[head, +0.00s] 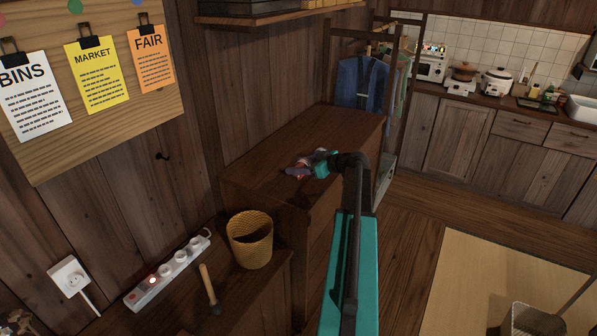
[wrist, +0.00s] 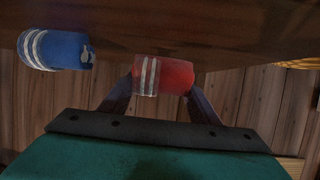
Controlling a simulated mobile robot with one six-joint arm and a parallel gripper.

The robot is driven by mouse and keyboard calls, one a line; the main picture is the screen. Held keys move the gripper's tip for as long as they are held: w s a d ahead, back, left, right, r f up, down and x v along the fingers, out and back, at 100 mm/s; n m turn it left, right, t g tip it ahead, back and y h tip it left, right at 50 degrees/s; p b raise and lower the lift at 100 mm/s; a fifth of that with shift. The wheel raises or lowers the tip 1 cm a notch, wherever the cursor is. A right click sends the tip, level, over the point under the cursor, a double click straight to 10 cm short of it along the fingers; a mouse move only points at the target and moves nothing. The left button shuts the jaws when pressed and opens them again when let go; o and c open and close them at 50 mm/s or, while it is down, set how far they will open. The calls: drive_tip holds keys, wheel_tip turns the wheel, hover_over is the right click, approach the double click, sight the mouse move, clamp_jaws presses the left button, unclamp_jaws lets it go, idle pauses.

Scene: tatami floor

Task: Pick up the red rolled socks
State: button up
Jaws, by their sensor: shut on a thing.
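The red rolled socks (wrist: 176,75), with pale stripes near one end, sit between the two dark fingers of my gripper (wrist: 160,88) in the wrist view. The fingers are closed on them from both sides. Blue rolled socks (wrist: 55,50) with white stripes lie to the left in the wrist view, apart from the red ones. In the head view my gripper (head: 303,168) is at the top of the dark wooden dresser (head: 330,130). The red socks are small and partly hidden there. I cannot tell whether they still touch the top.
A wicker basket (head: 249,240), a power strip (head: 168,270) and a wooden-handled tool (head: 210,288) are on a lower surface at the front left. A clothes rack (head: 362,82) stands behind the dresser. The back of the dresser top is clear.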

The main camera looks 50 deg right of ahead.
drive_tip(key=shift+r+b, duration=0.3)
drive_tip(key=shift+r, duration=0.4)
drive_tip(key=s+a+b, duration=0.1)
drive_tip(key=s+a, duration=0.2)
drive_tip(key=s, duration=0.1)
drive_tip(key=s+a+r+b, duration=0.1)
drive_tip(key=s+a+b, duration=0.1)
drive_tip(key=s+a, duration=0.1)
drive_tip(key=s+a+r+b, duration=0.1)
drive_tip(key=s+a, duration=0.3)
drive_tip(key=s, duration=0.1)
drive_tip(key=shift+s+b, duration=0.3)
